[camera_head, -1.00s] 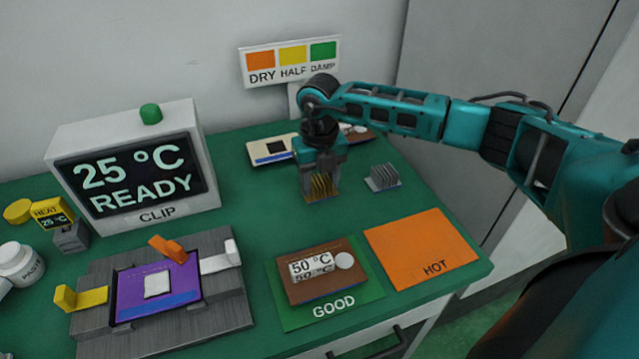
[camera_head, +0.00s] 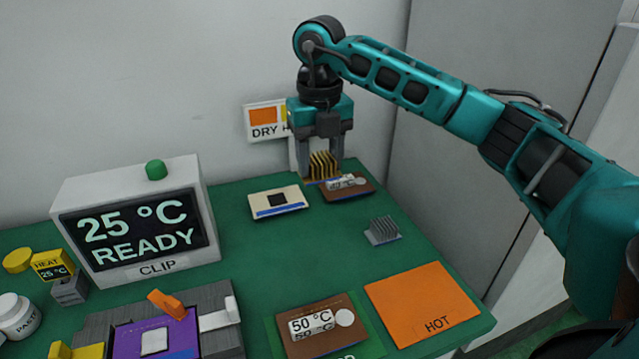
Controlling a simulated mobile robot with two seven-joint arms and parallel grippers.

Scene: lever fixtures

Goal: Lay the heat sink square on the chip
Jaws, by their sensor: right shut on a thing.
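My right gripper (camera_head: 321,160) is shut on a gold finned heat sink (camera_head: 322,168) and holds it upright above the back of the green table, in front of the wall sign. A purple board (camera_head: 182,340) sits in a grey clamp fixture at the front left, cut off by the lower edge. A pale square chip (camera_head: 154,342) lies in the middle of it, well away from the gripper. A second heat sink, grey (camera_head: 383,230), stands on the table to the right. My left gripper is not in view.
A cream board (camera_head: 291,209) with a dark chip and a brown board (camera_head: 359,191) lie at the back. A READY display box (camera_head: 120,180) with a green button stands at the left. An orange HOT mat (camera_head: 420,300) and a 50 °C board (camera_head: 295,345) are in front. The middle is clear.

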